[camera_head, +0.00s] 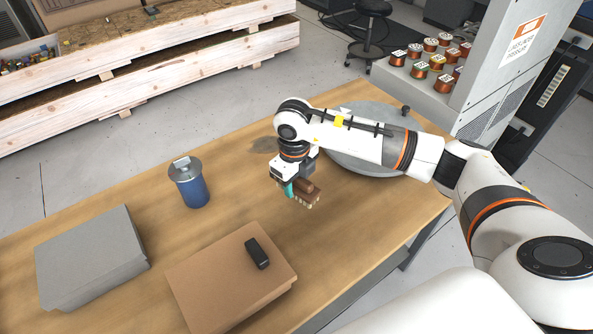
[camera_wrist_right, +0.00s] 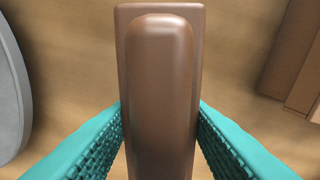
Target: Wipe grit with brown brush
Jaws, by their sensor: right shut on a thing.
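The brown brush (camera_head: 311,194) is in my right gripper (camera_head: 293,187), over the wooden table (camera_head: 345,235). In the right wrist view, the teal fingers are shut on both sides of the brush's smooth brown back (camera_wrist_right: 160,70). Its pale bristles point down in the head view; I cannot tell whether they touch the table. A dark patch of grit (camera_head: 264,145) lies on the table behind and left of the gripper, apart from the brush. My left gripper is not in view.
A brown box (camera_head: 215,280) with a black object (camera_head: 257,253) on it stands in front. A blue canister (camera_head: 193,188) and a grey stack (camera_head: 90,255) are left. A large grey round object (camera_head: 365,160) lies behind my right arm. The table between is clear.

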